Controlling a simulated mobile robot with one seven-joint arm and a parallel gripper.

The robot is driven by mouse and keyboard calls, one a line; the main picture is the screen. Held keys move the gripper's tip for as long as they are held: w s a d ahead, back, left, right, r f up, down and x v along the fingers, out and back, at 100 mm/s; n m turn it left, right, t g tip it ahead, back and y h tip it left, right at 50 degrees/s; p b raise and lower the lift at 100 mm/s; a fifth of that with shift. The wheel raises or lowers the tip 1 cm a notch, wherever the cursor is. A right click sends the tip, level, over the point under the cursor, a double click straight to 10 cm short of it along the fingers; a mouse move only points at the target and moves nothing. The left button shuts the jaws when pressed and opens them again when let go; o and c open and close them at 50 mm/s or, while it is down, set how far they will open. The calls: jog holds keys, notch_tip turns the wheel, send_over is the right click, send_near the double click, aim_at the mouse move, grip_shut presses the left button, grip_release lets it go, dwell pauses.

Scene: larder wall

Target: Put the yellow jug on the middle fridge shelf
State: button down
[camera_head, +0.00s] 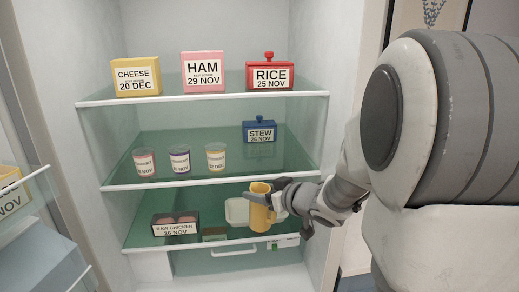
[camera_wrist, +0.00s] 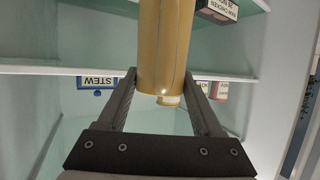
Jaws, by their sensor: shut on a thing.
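The yellow jug (camera_head: 260,211) is held by my gripper (camera_head: 268,193) in front of the lower part of the open fridge. It looks upright in the head view. The wrist view is upside down and shows the jug (camera_wrist: 165,40) between both fingers of my gripper (camera_wrist: 161,74). The middle fridge shelf (camera_head: 215,182) is green glass with a pale front edge, and the jug is below that edge in the head view. Three small tubs (camera_head: 179,160) stand on its left and centre, and a blue stew box (camera_head: 259,131) stands at its back right.
The top shelf holds cheese (camera_head: 136,76), ham (camera_head: 203,71) and rice (camera_head: 270,75) boxes. The lower shelf has a raw chicken pack (camera_head: 175,225) and a pale container (camera_head: 237,212) behind the jug. Free glass shows on the middle shelf's front right (camera_head: 282,165). An open door with racks (camera_head: 25,212) is at left.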

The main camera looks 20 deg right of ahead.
jog(key=s+d+r+m+h+p, duration=0.1)
jog(key=s+d+r+p, duration=0.2)
jog(key=d+r+p, duration=0.55)
jog(key=w+a+r+b, duration=0.1)
jog(key=w, duration=0.7)
jog(key=w+a+r+b, duration=0.1)
jog(key=w+a+r, duration=0.1)
jog(key=w, duration=0.7)
jog(key=shift+w+t, duration=0.15)
jog(key=shift+t, duration=0.15)
jog(key=shift+a, duration=0.1)
jog(key=shift+f, duration=0.1)
jog(key=shift+c, duration=0.2)
grip_release()
jog(key=shift+f, duration=0.1)
